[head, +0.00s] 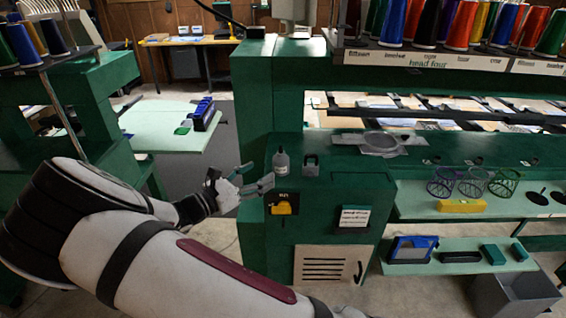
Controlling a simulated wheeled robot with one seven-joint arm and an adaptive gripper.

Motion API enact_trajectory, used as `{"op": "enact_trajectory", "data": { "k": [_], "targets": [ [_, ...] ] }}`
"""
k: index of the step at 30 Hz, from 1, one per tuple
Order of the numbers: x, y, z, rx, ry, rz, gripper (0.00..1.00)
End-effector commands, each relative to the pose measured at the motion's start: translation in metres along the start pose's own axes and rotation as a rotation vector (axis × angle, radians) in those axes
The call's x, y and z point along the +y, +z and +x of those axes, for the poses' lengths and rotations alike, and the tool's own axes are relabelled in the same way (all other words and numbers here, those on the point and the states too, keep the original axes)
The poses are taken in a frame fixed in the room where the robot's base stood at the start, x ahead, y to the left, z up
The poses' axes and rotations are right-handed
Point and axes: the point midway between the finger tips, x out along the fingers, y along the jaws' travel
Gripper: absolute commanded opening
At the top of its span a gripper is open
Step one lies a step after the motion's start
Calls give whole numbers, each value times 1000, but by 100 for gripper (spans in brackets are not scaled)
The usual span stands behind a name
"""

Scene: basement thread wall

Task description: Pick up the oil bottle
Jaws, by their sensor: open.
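The oil bottle (281,161) is small and grey with a narrow tip. It stands upright on the green ledge of the machine in the head view, close to the ledge's left front corner. My gripper (257,177) is open and empty, with its fingers pointing right toward the bottle. In the picture the fingertips sit just left of and slightly below the bottle. They look apart from it, though I cannot judge the depth exactly.
A dark padlock-shaped item (311,165) stands just right of the bottle. A grey hoop frame (380,143) lies further right on the machine. A yellow switch (281,208) is on the front face below. Thread spools (462,24) line the rack above right.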

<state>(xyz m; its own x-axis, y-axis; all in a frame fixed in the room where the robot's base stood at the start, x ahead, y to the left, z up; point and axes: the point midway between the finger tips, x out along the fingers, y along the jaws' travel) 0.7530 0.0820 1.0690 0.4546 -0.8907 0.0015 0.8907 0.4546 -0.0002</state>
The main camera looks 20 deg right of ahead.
Motion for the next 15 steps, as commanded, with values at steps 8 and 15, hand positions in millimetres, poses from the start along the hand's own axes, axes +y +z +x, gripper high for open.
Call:
{"op": "enact_trajectory", "data": {
  "k": [8, 15],
  "targets": [
    [-1, 0, 38, 1, -2, -1, 64],
    [-1, 1, 51, 0, -1, 0, 64]
  ]
}}
